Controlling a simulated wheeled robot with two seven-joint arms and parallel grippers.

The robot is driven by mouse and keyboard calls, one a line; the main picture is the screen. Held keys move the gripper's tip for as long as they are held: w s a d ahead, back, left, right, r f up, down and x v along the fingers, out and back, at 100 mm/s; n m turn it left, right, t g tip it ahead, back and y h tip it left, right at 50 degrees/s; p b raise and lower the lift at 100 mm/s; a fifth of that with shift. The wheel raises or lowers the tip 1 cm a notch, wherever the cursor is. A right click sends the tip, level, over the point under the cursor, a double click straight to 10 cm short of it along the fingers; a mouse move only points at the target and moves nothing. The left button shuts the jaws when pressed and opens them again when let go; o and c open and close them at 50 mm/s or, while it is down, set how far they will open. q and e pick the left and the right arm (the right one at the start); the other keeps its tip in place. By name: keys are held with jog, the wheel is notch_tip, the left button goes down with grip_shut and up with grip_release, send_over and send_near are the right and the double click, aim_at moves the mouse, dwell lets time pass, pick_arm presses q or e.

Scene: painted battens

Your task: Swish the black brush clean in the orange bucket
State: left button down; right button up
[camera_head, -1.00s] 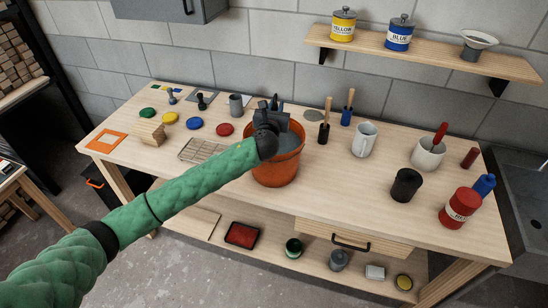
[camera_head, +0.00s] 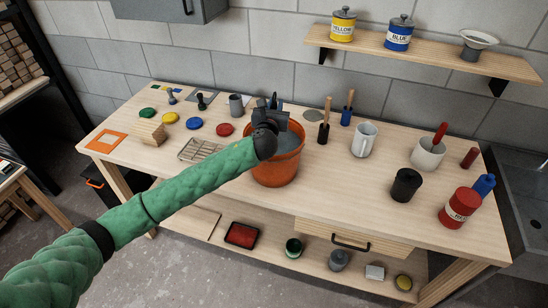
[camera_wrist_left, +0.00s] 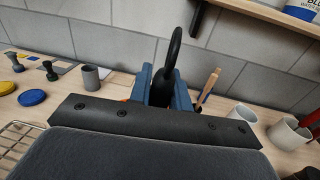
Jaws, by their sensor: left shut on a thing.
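My left gripper (camera_head: 273,106) is over the bucket's opening, reaching in from the left. In the left wrist view its blue fingers (camera_wrist_left: 166,88) are shut on the black brush (camera_wrist_left: 174,50), of which a black upright part with a loop at the top shows. The brush's lower end is hidden by the gripper, so I cannot tell whether it touches the liquid. My right gripper is not in view.
A wire rack (camera_head: 199,150) lies to the left.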

aim_at(275, 96)
pick_arm(q)
jog(key=shift+r, duration=4)
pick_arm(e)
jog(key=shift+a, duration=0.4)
pick_arm(q)
jog(key=shift+r, duration=0.1)
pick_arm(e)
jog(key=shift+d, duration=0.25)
